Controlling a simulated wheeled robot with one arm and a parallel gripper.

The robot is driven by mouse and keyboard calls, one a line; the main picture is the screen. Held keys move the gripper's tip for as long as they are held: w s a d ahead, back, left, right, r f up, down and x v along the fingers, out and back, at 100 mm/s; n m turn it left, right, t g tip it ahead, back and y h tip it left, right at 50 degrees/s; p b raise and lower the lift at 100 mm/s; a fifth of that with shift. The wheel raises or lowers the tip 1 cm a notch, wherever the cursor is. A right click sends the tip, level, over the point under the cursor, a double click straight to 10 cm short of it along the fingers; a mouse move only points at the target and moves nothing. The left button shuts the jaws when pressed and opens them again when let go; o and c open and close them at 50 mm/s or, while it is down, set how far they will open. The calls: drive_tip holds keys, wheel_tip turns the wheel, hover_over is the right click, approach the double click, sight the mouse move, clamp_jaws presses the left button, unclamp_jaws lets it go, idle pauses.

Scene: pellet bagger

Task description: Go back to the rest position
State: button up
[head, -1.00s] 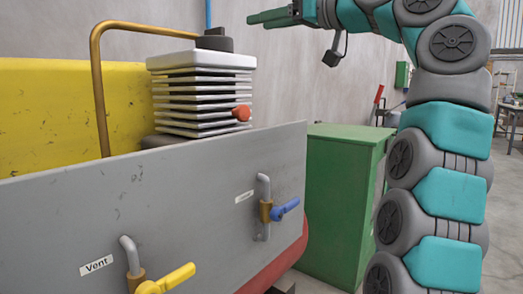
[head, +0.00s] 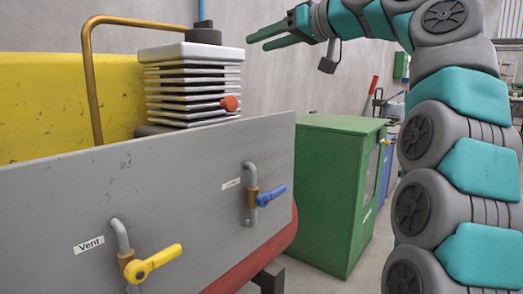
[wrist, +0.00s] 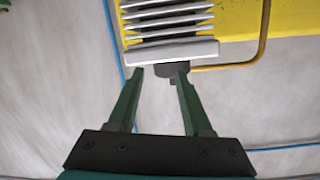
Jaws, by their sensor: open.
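My gripper (head: 268,39) is at the top of the head view, at the end of my teal and grey arm. Its two green fingers point left, toward the top of the white finned block, and nothing is between them. In the wrist view my gripper (wrist: 158,72) has its fingers spread apart and empty. The white finned block (wrist: 168,50) and its dark cap (wrist: 174,70) show beyond the fingertips.
A grey panel (head: 150,195) carries a yellow-handled valve (head: 152,263) labelled Vent and a blue-handled valve (head: 265,195). Behind it are the finned block (head: 192,85) with a red knob (head: 229,103), a copper pipe (head: 91,80) and a yellow panel (head: 40,105). A green cabinet (head: 325,190) stands right.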

drive_tip(key=f+m+h, duration=0.1)
drive_tip(key=f, duration=0.3)
drive_tip(key=s+f+m+g+h, duration=0.1)
drive_tip(key=f, duration=0.4)
drive_tip(key=s+f+m+g+h+p, duration=0.1)
drive_tip(key=f, duration=0.3)
drive_tip(key=shift+s+a+f, duration=0.1)
drive_tip(key=shift+a+f, duration=0.05)
drive_tip(key=shift+a, duration=0.15)
drive_tip(key=s+d+f+m+g+h+p, duration=0.1)
drive_tip(key=s+d+f+m+g+h, duration=0.15)
drive_tip(key=s+f, duration=0.95)
drive_tip(key=s+d+f+m+g+h+p, duration=0.1)
drive_tip(key=s+d+f+g+h, duration=0.45)
drive_tip(key=f, duration=0.95)
drive_tip(key=s+d+f+g, duration=0.1)
drive_tip(key=s+d+f, duration=0.2)
drive_tip(key=s+f, duration=0.3)
drive_tip(key=s+d+f+g+h+p, duration=0.1)
drive_tip(key=s+d+f, duration=0.2)
drive_tip(key=s+f, duration=0.4)
drive_tip(key=s+m, duration=0.1)
drive_tip(key=s, duration=0.7)
drive_tip(key=shift+d+f, duration=0.15)
drive_tip(key=shift+d, duration=0.15)
